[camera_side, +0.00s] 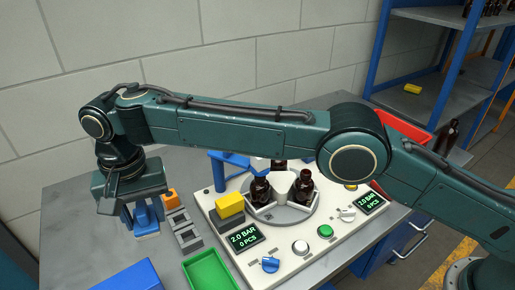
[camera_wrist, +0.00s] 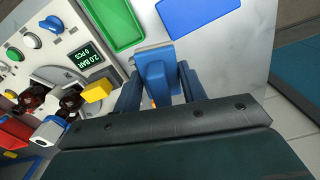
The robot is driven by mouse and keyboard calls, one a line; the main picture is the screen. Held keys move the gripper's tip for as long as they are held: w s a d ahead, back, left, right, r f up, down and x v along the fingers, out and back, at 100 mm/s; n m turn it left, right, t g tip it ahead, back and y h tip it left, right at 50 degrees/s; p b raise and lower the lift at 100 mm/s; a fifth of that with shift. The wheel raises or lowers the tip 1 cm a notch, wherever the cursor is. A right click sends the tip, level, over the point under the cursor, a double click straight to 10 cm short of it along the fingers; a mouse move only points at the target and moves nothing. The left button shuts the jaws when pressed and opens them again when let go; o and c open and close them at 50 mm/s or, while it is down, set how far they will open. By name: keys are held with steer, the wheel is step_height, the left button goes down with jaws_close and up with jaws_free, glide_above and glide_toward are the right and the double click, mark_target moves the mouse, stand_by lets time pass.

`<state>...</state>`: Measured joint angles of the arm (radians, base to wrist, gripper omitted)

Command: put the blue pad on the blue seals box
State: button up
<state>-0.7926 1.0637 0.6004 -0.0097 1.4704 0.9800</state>
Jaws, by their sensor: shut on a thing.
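My gripper (camera_side: 145,212) points down at the left of the bench. It is shut on the blue pad (camera_side: 147,228), a blue block with a lighter blue face. In the wrist view the pad (camera_wrist: 155,72) sits between the two blue fingers of my gripper (camera_wrist: 160,82). I cannot tell whether the pad touches the bench. The blue seals box (camera_side: 127,277) is at the front left edge of the side view, partly cut off. It also shows at the top of the wrist view (camera_wrist: 198,14). The pad is apart from it.
A green tray (camera_side: 209,271) lies right of the blue box. A grey rack (camera_side: 186,236) and an orange block (camera_side: 171,198) are just right of my gripper. The white machine (camera_side: 279,262) carries bottles, a yellow block (camera_side: 230,204) and buttons. Bare bench lies around the blue box.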

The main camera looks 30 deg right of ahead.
steer(key=n, duration=0.2)
glide_toward(136, 282)
steer(key=s+r, duration=0.2)
steer(key=s, duration=0.1)
steer(key=shift+w+d+f, duration=0.15)
steer(key=shift+f, duration=1.95)
steer(key=shift+w+d+f, duration=0.1)
steer(key=shift+d+f, duration=0.05)
steer(key=shift+f, duration=1.95)
steer(key=shift+f, duration=0.1)
steer(key=o, duration=1)
steer(key=shift+r, duration=6.15)
